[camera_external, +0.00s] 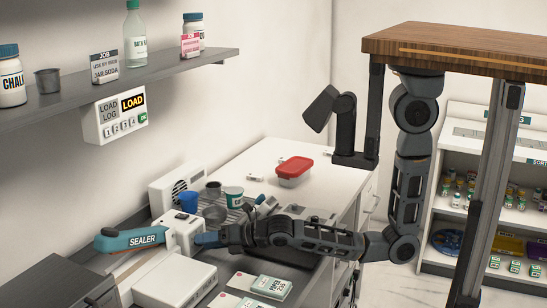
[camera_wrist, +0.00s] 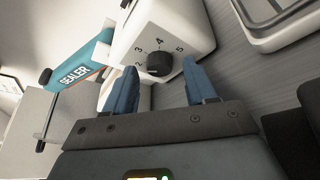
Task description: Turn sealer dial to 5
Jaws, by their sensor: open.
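The sealer (camera_external: 140,239) has a teal arm with its name on it and a white body, on the counter at lower left. The wrist view shows the sealer's teal arm (camera_wrist: 78,67) at left and its white body with a round black dial (camera_wrist: 159,64). Printed numbers, 2 to 5 among them, run around the dial. I cannot make out a pointer on the dial. My gripper (camera_wrist: 160,65) is open, its blue fingertips to the left and right of the dial with gaps. In the external view my gripper (camera_external: 203,239) is at the sealer's right face, hiding the dial.
A blue cup (camera_external: 189,202), a white-and-teal cup (camera_external: 233,197) and a grey cup stand behind my gripper. A red-lidded box (camera_external: 294,171) sits farther back. White labelled boxes (camera_external: 270,286) lie in front. A shelf (camera_external: 120,83) with bottles hangs above.

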